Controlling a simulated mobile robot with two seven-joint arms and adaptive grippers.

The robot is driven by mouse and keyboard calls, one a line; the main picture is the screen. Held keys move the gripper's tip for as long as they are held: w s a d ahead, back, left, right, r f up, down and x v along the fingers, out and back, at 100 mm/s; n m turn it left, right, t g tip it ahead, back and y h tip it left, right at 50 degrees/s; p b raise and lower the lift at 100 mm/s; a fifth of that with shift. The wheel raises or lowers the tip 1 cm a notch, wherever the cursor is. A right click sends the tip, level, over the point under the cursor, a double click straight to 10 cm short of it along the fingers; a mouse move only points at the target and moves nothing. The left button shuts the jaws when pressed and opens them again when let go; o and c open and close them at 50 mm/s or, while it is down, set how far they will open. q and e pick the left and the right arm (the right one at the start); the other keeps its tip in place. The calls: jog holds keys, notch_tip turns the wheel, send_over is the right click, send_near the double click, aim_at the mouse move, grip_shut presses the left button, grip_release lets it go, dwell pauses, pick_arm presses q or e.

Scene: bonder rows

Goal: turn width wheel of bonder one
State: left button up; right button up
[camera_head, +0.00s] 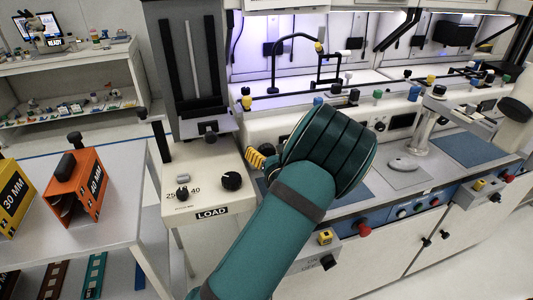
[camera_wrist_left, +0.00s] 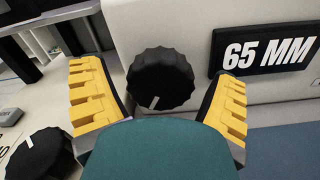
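A black ribbed wheel (camera_wrist_left: 160,78) with a white mark near its lower edge sits on a pale upright face in the left wrist view, left of a black "65 MM" sign (camera_wrist_left: 266,51). I take it for the width wheel. My left gripper (camera_head: 257,160) is open, with its yellow fingers on either side of this wheel in the wrist view; I cannot tell whether they touch it. My right gripper is not in view.
The LOAD panel (camera_head: 209,212) carries a large black knob (camera_head: 231,180) and a smaller knob (camera_head: 182,193), close left of my gripper. An orange 40 MM block (camera_head: 86,185) and a yellow 30 MM block (camera_head: 14,198) stand on a pale table at left.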

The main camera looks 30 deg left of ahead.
pick_arm(q)
jog(key=c, duration=1)
jog(key=shift+n, duration=0.3)
jog(key=n, duration=0.5)
jog(key=shift+f, duration=0.1)
jog(key=n, duration=0.6)
jog(key=shift+n, duration=0.3)
jog(key=n, duration=1.1)
jog(key=shift+d+n, duration=0.1)
jog(key=shift+n, duration=0.3)
